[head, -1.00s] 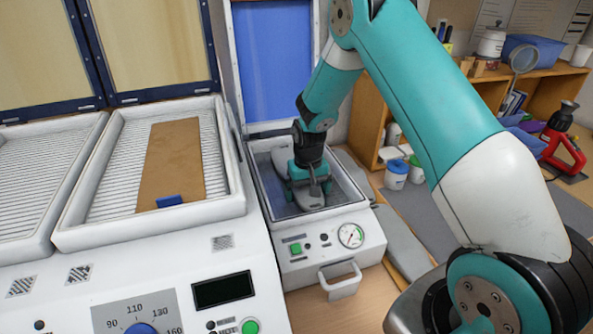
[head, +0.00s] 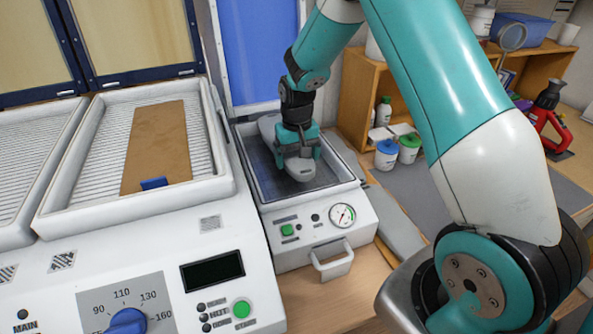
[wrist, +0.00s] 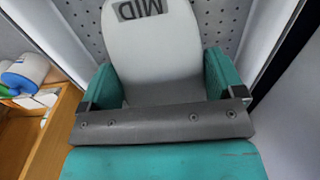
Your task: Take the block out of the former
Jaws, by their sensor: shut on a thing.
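The block is a grey-white, foot-shaped form (wrist: 160,45) with a "MID" label, seen in the wrist view between my teal jaws. In the head view the block (head: 301,172) shows under and around my gripper (head: 298,155), which is shut on it. The former (head: 292,225) is a white box machine with an open blue lid (head: 258,50), a dark bed, a gauge and a front handle. The block is over the former's bed; I cannot tell how high it is above it. Part of the block is hidden by my gripper.
To the left stands a white heater with ribbed trays (head: 90,205); a brown sheet (head: 158,145) with a blue clip lies on one. To the right are a wooden shelf (head: 358,100), lidded jars (head: 387,153), a grey mat (head: 425,190) and a red tool (head: 550,125).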

